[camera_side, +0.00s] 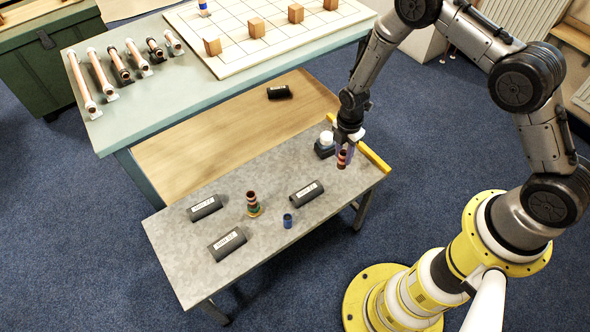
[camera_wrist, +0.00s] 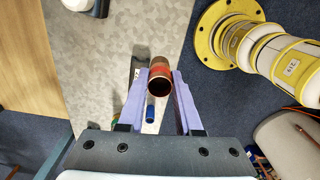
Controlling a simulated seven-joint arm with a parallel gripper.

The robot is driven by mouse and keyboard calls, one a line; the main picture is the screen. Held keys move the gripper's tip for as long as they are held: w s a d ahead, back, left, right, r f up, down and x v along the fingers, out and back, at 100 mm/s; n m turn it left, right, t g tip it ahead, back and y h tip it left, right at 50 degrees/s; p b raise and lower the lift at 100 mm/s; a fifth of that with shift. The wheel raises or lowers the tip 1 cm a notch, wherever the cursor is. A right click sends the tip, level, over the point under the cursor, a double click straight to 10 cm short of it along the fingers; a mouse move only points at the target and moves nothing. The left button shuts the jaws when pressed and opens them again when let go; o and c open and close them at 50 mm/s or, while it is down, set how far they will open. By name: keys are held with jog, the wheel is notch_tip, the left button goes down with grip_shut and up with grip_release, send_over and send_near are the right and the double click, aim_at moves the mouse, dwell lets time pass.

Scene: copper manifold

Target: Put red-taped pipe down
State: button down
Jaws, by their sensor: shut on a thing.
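The red-taped pipe (camera_wrist: 160,77) is a short copper tube with a red band, held between the two purple fingers of my gripper (camera_wrist: 159,95) in the wrist view. In the side view the pipe (camera_side: 342,159) hangs upright below my gripper (camera_side: 345,148), over the right end of the grey metal bench (camera_side: 270,180). My gripper is shut on it. I cannot tell whether the pipe's lower end touches the bench.
A black pot with a white lid (camera_side: 325,146) stands just left of my gripper.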

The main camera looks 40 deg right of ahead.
jog(key=shift+n, duration=0.5)
jog(key=w+a+f, duration=0.2)
jog(key=w+f, duration=0.1)
jog(key=w, duration=0.2)
jog(key=w+a+f, duration=0.2)
jog(key=w+f, duration=0.1)
jog(key=w, duration=0.1)
jog(key=w+a+f, duration=0.2)
jog(key=w+f, duration=0.2)
jog(key=w, duration=0.1)
jog(key=shift+w+a+f, duration=0.1)
jog(key=shift+w+a, duration=0.2)
jog(key=shift+a, duration=0.05)
jog(key=shift+w+f, duration=0.15)
jog(key=shift+f, duration=1.55)
jog(key=shift+f, duration=0.15)
jog(key=c, duration=0.6)
grip_release()
